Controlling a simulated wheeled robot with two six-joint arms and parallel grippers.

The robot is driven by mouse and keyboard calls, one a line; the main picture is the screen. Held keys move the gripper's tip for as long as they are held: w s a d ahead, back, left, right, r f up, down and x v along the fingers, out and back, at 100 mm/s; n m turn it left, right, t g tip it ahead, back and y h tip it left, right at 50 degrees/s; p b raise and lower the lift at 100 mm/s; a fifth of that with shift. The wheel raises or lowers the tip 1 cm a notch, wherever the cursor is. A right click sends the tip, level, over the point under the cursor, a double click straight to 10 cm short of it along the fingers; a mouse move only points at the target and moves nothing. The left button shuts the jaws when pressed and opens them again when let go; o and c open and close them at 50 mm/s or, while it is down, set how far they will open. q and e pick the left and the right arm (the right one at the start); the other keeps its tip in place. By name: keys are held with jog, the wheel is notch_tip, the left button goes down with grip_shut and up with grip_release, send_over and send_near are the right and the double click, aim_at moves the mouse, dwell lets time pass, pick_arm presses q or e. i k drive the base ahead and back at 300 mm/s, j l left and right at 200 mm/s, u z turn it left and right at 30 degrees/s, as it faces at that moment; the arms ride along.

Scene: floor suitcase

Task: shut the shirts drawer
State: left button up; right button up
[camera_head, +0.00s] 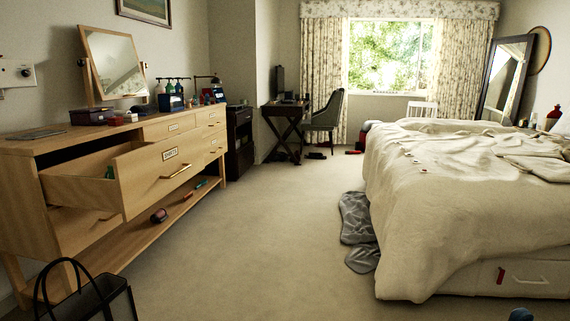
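The shirts drawer (150,180) is a pale wood drawer in the long dresser (40,149) on the left. It stands pulled well out into the room. Its front carries a small label (171,154) and a long bar handle (176,171). A small green item (109,172) shows inside it; the rest of the inside is mostly hidden by the drawer walls. Neither of my grippers is in view.
A dark basket or bag with tall handles (92,300) stands on the floor before the dresser's near end. The bed (450,220) fills the right, with grey cloth (358,222) beside it. The carpet (260,240) between is clear.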

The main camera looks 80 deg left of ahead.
aim_at(145, 172)
jog(key=u, duration=1.3)
jog(key=l+u, duration=0.1)
jog(key=u, duration=1.7)
jog(key=k+u, duration=0.1)
jog(key=u, duration=0.3)
jog(key=i, duration=0.5)
jog(key=i+l+u, duration=0.2)
jog(key=i+u, duration=0.25)
jog(key=i+l+u, duration=0.4)
jog(key=i, duration=0.15)
jog(key=u, duration=0.4)
